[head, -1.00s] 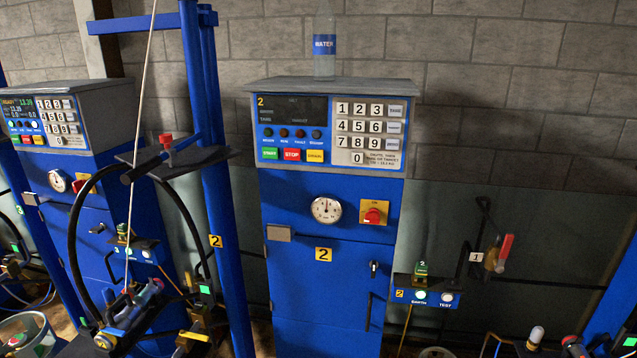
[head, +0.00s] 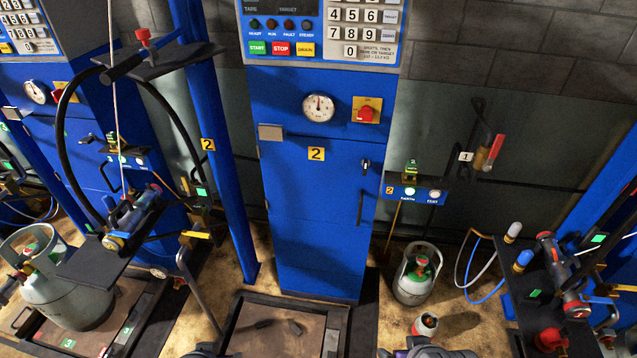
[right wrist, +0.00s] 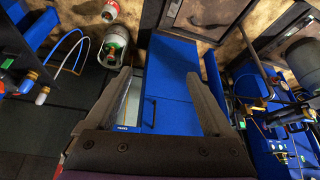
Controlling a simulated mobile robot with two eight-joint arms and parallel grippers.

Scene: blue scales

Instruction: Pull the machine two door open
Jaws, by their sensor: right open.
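Machine two is a tall blue cabinet; its lower door (head: 315,225) bears a yellow "2" label and looks shut in the head view. A dark vertical handle (head: 360,205) is on the door's right side, below a small latch (head: 366,164). In the right wrist view the blue cabinet (right wrist: 172,75) appears beyond my right gripper (right wrist: 160,73), with the dark handle (right wrist: 151,110) between the fingers but farther off. The right gripper is open and empty. Only dark parts of my arms show at the head view's bottom edge; my left gripper is not visible.
A grey gas cylinder (head: 417,272) stands on the floor right of the cabinet, near a small button box (head: 417,190). A blue post (head: 228,180) rises on the left. A scale platform (head: 280,325) lies in front. A tool stand (head: 545,285) is at the right.

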